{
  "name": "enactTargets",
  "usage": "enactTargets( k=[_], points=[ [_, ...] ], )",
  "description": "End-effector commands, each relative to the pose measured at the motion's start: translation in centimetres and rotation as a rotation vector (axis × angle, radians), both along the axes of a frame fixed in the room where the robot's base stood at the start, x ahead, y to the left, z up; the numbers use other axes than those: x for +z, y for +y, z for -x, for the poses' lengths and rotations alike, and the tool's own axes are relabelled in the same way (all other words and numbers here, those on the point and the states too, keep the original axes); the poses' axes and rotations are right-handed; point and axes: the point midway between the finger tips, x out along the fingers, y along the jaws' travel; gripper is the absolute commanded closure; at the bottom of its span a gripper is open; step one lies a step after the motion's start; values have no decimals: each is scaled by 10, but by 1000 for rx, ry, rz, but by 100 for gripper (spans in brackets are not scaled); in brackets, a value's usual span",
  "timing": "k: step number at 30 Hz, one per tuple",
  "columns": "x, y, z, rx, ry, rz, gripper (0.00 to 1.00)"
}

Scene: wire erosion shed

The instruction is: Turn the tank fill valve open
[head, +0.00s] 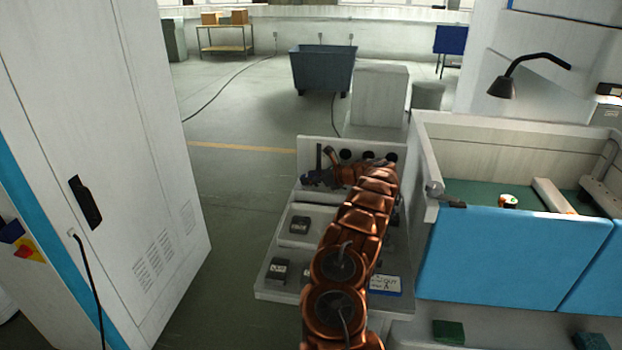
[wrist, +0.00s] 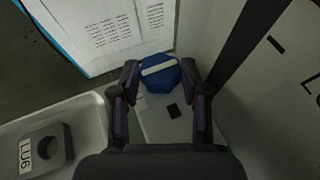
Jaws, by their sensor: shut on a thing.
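The tank fill valve appears to be the blue many-sided knob (wrist: 160,80) with a pale bar across its face, in the wrist view. The bar lies nearly level there, tilted slightly up to the right. My gripper (wrist: 160,70) has one finger on each side of the knob and is shut on it. In the head view my gripper (head: 320,178) is at the far end of my copper arm, in front of an upright panel (head: 315,148). I cannot make out the knob in the head view.
The panel has several dark round parts (head: 368,156). Dark blocks (head: 299,225) sit on the pale stepped stand below. A blue-fronted tank (head: 510,258) stands close on the right, a tall white cabinet (head: 100,130) on the left. Free floor (head: 225,220) lies between cabinet and stand.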

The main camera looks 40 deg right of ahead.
Motion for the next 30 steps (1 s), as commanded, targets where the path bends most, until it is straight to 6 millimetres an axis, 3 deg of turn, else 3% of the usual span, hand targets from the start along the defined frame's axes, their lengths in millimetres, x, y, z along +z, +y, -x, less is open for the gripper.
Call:
enactTargets(
  k=[1,2,8,21,30],
  points=[
    [1,1,-1,1,-2,0,89],
    [1,1,-1,1,-2,0,51],
    [1,0,0,0,-1,1,31],
    [2,-2,3,-3,-1,1,30],
    [16,-8,31,-4,-4,1,30]
  ],
)
